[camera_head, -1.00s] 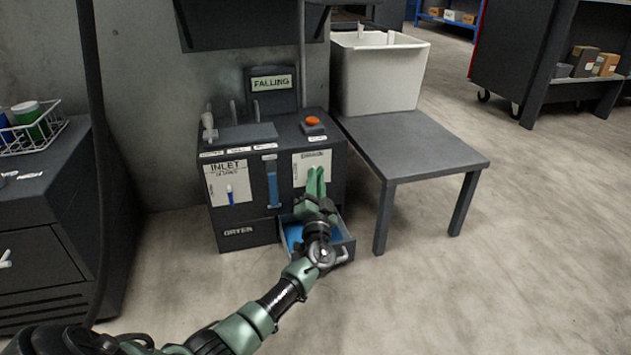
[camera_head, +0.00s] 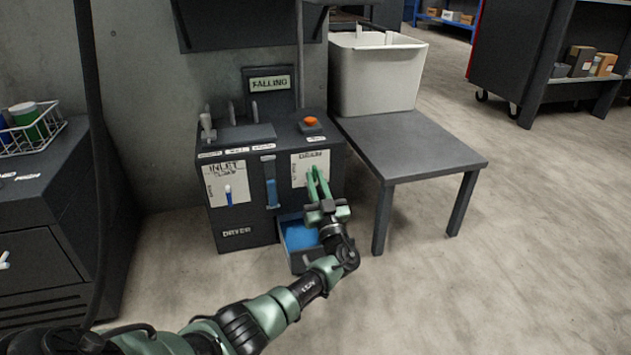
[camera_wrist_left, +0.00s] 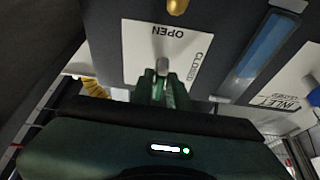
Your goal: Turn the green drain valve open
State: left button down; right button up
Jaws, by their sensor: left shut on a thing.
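The drain panel, a white card headed DRAIN (camera_head: 299,178), is on the right of the front of the dark dryer (camera_head: 228,222). My left gripper (camera_head: 316,180) reaches up to this card with its green fingers close together. In the left wrist view the card (camera_wrist_left: 138,45) reads OPEN and CLOSED, upside down. There a grey stub of the valve handle (camera_wrist_left: 162,66) shows at the tips of my left gripper (camera_wrist_left: 160,80), which is shut on it. The fingers hide the rest of the valve, so its green part and exact angle cannot be made out. My right gripper is out of view.
An open drawer with a blue inside (camera_head: 300,237) juts out below the drain card, beside my wrist. An INLET card (camera_head: 216,183) and a blue gauge strip (camera_head: 272,190) are to the left. A dark table (camera_head: 420,146) stands close on the right.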

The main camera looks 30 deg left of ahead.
pick_arm(q)
jog(key=shift+f, duration=0.1)
dwell(0.4)
jog(key=c, duration=1.5)
grip_release()
jog(key=shift+p+v, duration=1.4)
jog(key=shift+v, duration=2.5)
